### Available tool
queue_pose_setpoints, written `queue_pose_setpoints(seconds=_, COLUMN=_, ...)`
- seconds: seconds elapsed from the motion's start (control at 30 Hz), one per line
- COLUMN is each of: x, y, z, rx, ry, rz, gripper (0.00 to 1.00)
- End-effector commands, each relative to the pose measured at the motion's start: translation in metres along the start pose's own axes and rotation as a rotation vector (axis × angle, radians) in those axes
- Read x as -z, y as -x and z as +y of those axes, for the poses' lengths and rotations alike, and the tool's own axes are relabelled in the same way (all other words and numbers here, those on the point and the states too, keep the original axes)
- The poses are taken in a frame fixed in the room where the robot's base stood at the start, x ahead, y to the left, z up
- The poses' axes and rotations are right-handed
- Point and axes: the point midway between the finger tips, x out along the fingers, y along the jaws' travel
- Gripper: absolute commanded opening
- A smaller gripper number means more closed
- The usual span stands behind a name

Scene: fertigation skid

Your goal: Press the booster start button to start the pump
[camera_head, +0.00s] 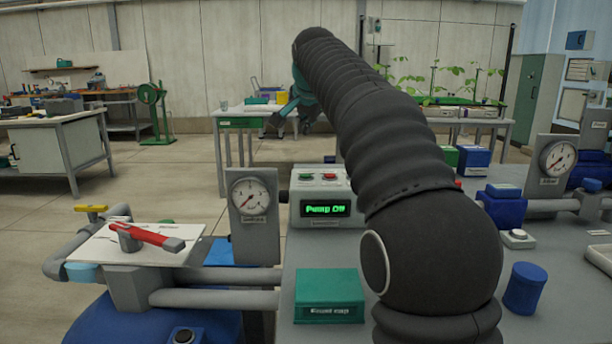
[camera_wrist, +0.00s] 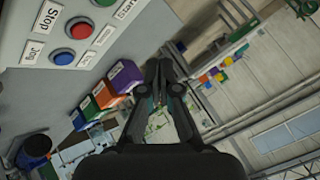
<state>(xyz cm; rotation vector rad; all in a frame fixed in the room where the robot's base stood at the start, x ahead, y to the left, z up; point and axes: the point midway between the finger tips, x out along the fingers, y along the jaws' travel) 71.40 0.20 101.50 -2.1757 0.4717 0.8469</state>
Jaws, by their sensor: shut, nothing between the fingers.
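A grey control box (camera_head: 322,197) stands on the bench in the head view. Its top bears a green button (camera_head: 306,177) and a red button (camera_head: 329,177). Its display (camera_head: 325,209) is lit green and appears to read "Pump ON". In the wrist view a grey panel (camera_wrist: 30,30) shows a red button (camera_wrist: 79,28), a blue button (camera_wrist: 62,57) and a green button (camera_wrist: 104,2) cut by the top edge. Labels reading "Stop" and "Jog" are beside them. My gripper (camera_wrist: 158,68) is shut and empty, apart from these buttons. It also shows in the head view (camera_head: 279,117), small, above the control box.
A pressure gauge (camera_head: 250,197) stands left of the control box, and a green box (camera_head: 329,296) in front of it. A second gauge (camera_head: 558,157) and a blue cylinder (camera_head: 525,287) stand at the right.

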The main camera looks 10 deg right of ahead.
Motion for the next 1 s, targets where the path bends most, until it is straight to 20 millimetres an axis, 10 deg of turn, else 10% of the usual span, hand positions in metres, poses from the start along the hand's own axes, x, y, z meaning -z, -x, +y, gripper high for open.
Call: queue_pose_setpoints(seconds=1.0, x=-0.042, y=-0.060, z=0.046, rx=-0.002, ry=-0.002, rz=0.002, gripper=0.00)
